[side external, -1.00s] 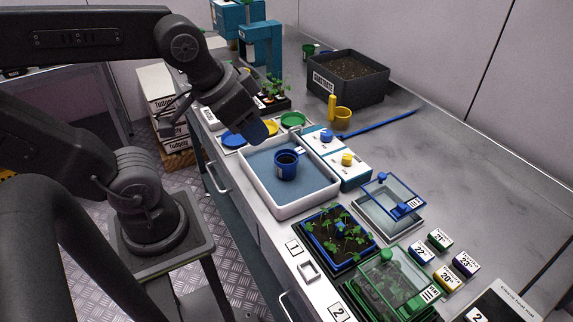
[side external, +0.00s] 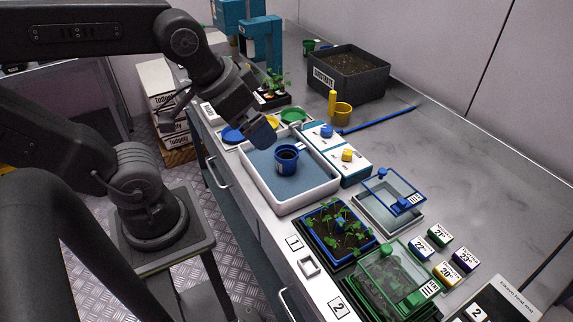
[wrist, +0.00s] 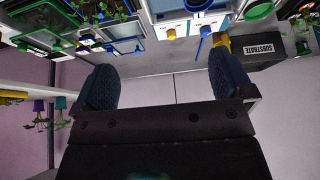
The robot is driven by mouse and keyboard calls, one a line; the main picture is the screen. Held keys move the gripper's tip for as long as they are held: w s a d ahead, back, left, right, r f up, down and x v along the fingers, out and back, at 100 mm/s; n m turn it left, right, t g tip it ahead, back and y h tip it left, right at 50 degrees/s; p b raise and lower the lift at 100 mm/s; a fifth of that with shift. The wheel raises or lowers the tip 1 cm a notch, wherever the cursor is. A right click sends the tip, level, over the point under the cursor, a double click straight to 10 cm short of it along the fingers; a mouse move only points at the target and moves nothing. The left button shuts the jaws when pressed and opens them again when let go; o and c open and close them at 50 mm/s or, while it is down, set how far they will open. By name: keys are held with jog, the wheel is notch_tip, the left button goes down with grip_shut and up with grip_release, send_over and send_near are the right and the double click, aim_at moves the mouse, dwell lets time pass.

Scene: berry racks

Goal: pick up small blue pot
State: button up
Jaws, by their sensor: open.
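The small blue pot (side external: 288,168) stands upright in a white-rimmed tray with a blue-grey floor (side external: 318,193) in the side external view. Its dark opening faces up. My gripper (side external: 262,137) hangs in the air above the far left part of the tray, to the upper left of the pot and apart from it. In the wrist view, my gripper (wrist: 165,82) shows its two dark blue fingers spread wide with nothing between them.
A blue-rimmed planter with seedlings (side external: 312,238) stands nearer the camera, beside a green-lidded box (side external: 372,262). A white-and-teal box with blue and yellow knobs (side external: 357,176) borders the tray on the right.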

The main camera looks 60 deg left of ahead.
jog(key=n+g+y, duration=0.2)
jog(key=n+g, duration=0.4)
jog(key=n, duration=1.3)
send_over(290, 161)
jog(key=w+a, duration=0.1)
jog(key=w, duration=0.1)
notch_tip(290, 161, down, 6)
jog(key=f, duration=0.4)
jog(key=a+f, duration=0.1)
jog(key=f, duration=0.4)
jog(key=a+f, duration=0.1)
jog(key=f, duration=0.3)
jog(key=shift+s+f, duration=0.15)
jog(key=shift+f, duration=0.15)
jog(key=shift+c, duration=0.4)
jog(key=c, duration=0.7)
